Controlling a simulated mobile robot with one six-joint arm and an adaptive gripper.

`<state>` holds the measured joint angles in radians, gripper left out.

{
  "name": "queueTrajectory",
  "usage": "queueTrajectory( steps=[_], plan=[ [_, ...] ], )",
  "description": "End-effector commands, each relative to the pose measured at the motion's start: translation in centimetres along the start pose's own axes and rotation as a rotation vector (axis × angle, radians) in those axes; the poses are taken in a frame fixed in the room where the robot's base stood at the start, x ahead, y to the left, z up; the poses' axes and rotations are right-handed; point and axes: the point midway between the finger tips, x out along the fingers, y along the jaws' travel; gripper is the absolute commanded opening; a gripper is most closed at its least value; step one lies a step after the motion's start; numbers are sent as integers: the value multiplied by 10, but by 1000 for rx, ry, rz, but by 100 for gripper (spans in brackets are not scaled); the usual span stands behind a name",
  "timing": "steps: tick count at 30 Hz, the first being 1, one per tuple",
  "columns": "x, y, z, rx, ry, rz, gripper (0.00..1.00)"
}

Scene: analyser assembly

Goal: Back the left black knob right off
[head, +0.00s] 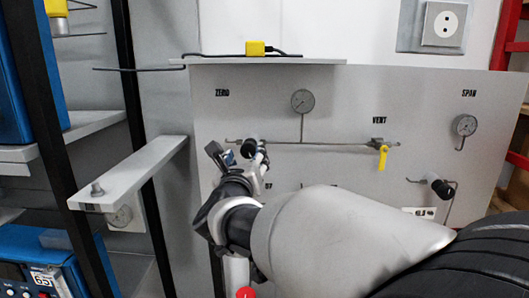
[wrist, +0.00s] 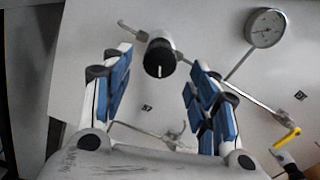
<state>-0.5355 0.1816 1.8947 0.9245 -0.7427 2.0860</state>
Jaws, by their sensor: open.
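The left black knob (head: 250,148) sits on the thin pipe under the ZERO label on the grey panel. In the wrist view the knob (wrist: 160,59) is a black cap with a white pointer line on a pale collar, ahead of the fingers and between their lines. My gripper (head: 238,154) is open in front of the panel at the knob; in the wrist view the blue-padded fingers (wrist: 158,92) stand wide apart with nothing between the pads. The knob appears apart from both fingers. In the head view my gripper partly hides the area below the knob.
A round gauge (head: 303,101) stands above the pipe, and a yellow VENT lever (head: 383,157) hangs to its right. A second black knob (head: 442,188) and gauge (head: 465,125) are at the SPAN side. A grey shelf arm (head: 135,172) juts out left of the panel.

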Motion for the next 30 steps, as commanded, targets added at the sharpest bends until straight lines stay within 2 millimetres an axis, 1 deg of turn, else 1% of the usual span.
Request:
queueTrajectory(
  steps=[1, 3, 6, 10, 14, 20, 23, 30],
  plan=[
    [11, 0, -1, -1, 1, -2, 54],
    [23, 0, -1, -2, 1, -1, 54],
    [37, 0, 0, -1, 0, -2, 54],
    [47, 0, 0, -1, 0, 0, 54],
    [51, 0, 0, -1, -1, 0, 54],
    [51, 0, 0, -1, -1, 0, 54],
    [51, 0, 0, -1, -1, 1, 49],
    [51, 0, 0, -1, -1, 1, 33]
  ],
)
